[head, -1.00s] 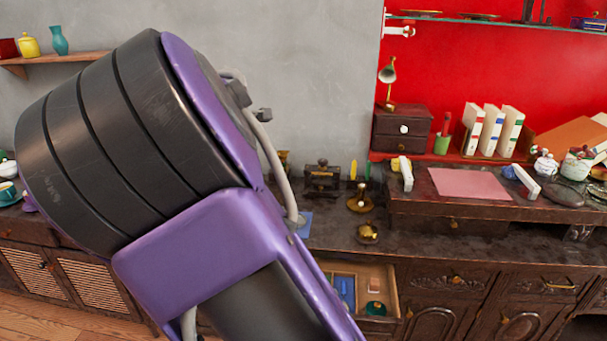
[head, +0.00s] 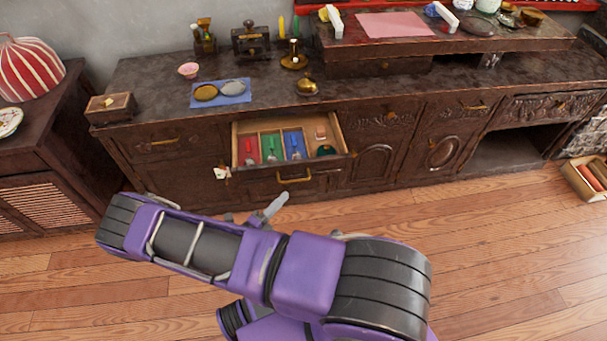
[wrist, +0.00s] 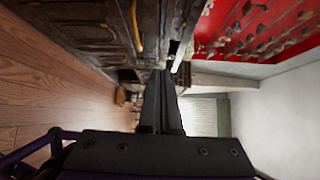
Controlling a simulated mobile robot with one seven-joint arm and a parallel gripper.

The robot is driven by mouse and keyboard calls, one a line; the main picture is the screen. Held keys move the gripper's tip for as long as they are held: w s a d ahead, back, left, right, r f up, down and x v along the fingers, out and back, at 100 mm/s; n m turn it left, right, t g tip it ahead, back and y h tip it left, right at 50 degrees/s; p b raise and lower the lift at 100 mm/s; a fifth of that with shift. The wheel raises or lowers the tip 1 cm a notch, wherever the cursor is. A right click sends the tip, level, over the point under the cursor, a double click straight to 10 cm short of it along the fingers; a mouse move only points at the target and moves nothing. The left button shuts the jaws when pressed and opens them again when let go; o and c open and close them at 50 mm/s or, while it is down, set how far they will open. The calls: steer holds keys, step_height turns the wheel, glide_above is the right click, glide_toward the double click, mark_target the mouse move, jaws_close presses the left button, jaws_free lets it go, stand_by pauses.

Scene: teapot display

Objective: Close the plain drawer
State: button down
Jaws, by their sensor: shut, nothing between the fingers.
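A drawer of the dark wooden sideboard stands open in the head view; its pale wooden rim (head: 338,132) shows, with coloured compartments inside. A gold handle (head: 294,176) shows just below its front edge. My gripper (head: 276,206) is low in front of the sideboard, below and slightly left of that handle, apart from it as far as I can see. In the wrist view my gripper (wrist: 162,78) is shut, with nothing between its fingers. Dark wood fronts and a gold handle (wrist: 136,25) show sideways above it. Whether that is the open drawer's handle I cannot tell.
The sideboard top (head: 150,85) carries a blue cloth (head: 220,93) with two oval pieces and several brass objects. A striped lampshade (head: 28,68) stands at the left. An open crate (head: 588,180) lies on the floor at the right. The wooden floor (head: 500,250) is otherwise largely clear.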

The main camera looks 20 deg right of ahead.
steer(key=n, duration=0.1)
glide_toward(308, 163)
steer(key=s+d, duration=0.2)
steer(key=d, duration=0.2)
steer(key=shift+t, duration=0.3)
steer(key=shift+w+d, duration=0.25)
steer(key=shift+w, duration=0.5)
steer(key=shift+w+d, duration=0.2)
steer(key=shift+w, duration=0.55)
steer(key=shift+w+d, duration=0.25)
steer(key=shift+w, duration=0.5)
steer(key=shift+w, duration=0.1)
